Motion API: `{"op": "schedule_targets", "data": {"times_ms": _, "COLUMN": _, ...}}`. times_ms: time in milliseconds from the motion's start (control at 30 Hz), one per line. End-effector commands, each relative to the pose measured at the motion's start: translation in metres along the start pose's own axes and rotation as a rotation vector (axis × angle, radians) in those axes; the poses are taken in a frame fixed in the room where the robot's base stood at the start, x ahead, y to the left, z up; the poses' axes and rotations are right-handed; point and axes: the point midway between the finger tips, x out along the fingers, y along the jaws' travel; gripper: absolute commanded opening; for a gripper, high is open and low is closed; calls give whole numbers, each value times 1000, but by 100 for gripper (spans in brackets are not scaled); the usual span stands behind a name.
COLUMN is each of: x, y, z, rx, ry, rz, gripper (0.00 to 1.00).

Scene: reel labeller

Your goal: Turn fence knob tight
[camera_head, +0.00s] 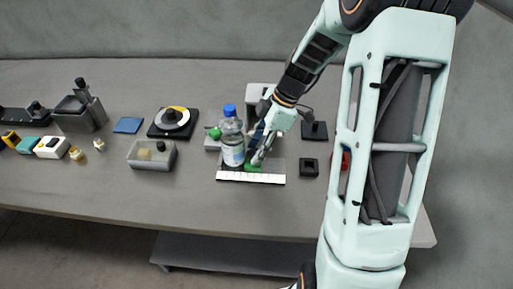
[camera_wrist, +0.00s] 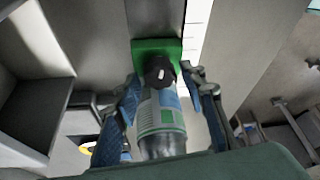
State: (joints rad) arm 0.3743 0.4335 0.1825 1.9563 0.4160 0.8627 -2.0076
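The fence is a green block (camera_wrist: 150,48) with a black round knob (camera_wrist: 162,73) that has a white mark, seen in the wrist view. In the head view the green block (camera_head: 253,169) shows behind the white strip, and the knob is not clear. My gripper (camera_head: 258,160) points down at the block; in the wrist view its fingers (camera_wrist: 160,82) stand apart on both sides of the knob, with gaps showing. It looks open. A grey, labelled cylindrical body (camera_wrist: 160,125) lies between the fingers in the picture, below the knob; I cannot tell its depth or whether anything touches it.
A clear bottle with a blue cap (camera_head: 231,130) stands close left of my gripper. A white scale strip (camera_head: 250,178) runs along the front. A small black square holder (camera_head: 309,168) is to the right, a clear box (camera_head: 152,155) to the left. The front bench left of centre is free.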

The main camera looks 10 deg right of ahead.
Motion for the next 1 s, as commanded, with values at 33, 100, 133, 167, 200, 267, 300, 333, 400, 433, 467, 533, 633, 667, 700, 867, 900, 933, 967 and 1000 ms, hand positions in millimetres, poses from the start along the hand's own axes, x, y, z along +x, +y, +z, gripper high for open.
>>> {"op": "schedule_targets", "data": {"times_ms": 33, "x": 0, "y": 0, "z": 0, "rx": 0, "ry": 0, "rz": 0, "gripper": 30}}
{"op": "schedule_targets", "data": {"times_ms": 100, "x": 0, "y": 0, "z": 0, "rx": 0, "ry": 0, "rz": 0, "gripper": 23}}
{"op": "schedule_targets", "data": {"times_ms": 133, "x": 0, "y": 0, "z": 0, "rx": 0, "ry": 0, "rz": 0, "gripper": 19}}
{"op": "schedule_targets", "data": {"times_ms": 167, "x": 0, "y": 0, "z": 0, "rx": 0, "ry": 0, "rz": 0, "gripper": 16}}
{"op": "schedule_targets", "data": {"times_ms": 200, "x": 0, "y": 0, "z": 0, "rx": 0, "ry": 0, "rz": 0, "gripper": 12}}
{"op": "schedule_targets", "data": {"times_ms": 267, "x": 0, "y": 0, "z": 0, "rx": 0, "ry": 0, "rz": 1, "gripper": 5}}
{"op": "schedule_targets", "data": {"times_ms": 300, "x": 0, "y": 0, "z": 0, "rx": 0, "ry": 0, "rz": 1, "gripper": 3}}
{"op": "schedule_targets", "data": {"times_ms": 333, "x": 0, "y": 0, "z": 0, "rx": 0, "ry": 0, "rz": 1, "gripper": 3}}
{"op": "schedule_targets", "data": {"times_ms": 400, "x": 0, "y": 0, "z": 0, "rx": 3, "ry": 0, "rz": 2, "gripper": 3}}
{"op": "schedule_targets", "data": {"times_ms": 433, "x": 0, "y": 0, "z": 0, "rx": 6, "ry": 0, "rz": 4, "gripper": 3}}
{"op": "schedule_targets", "data": {"times_ms": 467, "x": 0, "y": 0, "z": 0, "rx": 10, "ry": 0, "rz": 5, "gripper": 3}}
{"op": "schedule_targets", "data": {"times_ms": 533, "x": 1, "y": 0, "z": 1, "rx": 23, "ry": 0, "rz": 12, "gripper": 3}}
{"op": "schedule_targets", "data": {"times_ms": 633, "x": 2, "y": 0, "z": 1, "rx": 58, "ry": -1, "rz": 27, "gripper": 3}}
{"op": "schedule_targets", "data": {"times_ms": 667, "x": 2, "y": 0, "z": 1, "rx": 72, "ry": -1, "rz": 33, "gripper": 3}}
{"op": "schedule_targets", "data": {"times_ms": 700, "x": 2, "y": 0, "z": 2, "rx": 92, "ry": -2, "rz": 43, "gripper": 3}}
{"op": "schedule_targets", "data": {"times_ms": 867, "x": 3, "y": -1, "z": 2, "rx": 198, "ry": -1, "rz": 87, "gripper": 3}}
{"op": "schedule_targets", "data": {"times_ms": 900, "x": 4, "y": -1, "z": 2, "rx": 229, "ry": -1, "rz": 101, "gripper": 3}}
{"op": "schedule_targets", "data": {"times_ms": 933, "x": 4, "y": -2, "z": 2, "rx": 254, "ry": -1, "rz": 110, "gripper": 3}}
{"op": "schedule_targets", "data": {"times_ms": 967, "x": 4, "y": -2, "z": 2, "rx": 277, "ry": -2, "rz": 121, "gripper": 3}}
{"op": "schedule_targets", "data": {"times_ms": 1000, "x": 4, "y": -2, "z": 2, "rx": 309, "ry": -1, "rz": 134, "gripper": 3}}
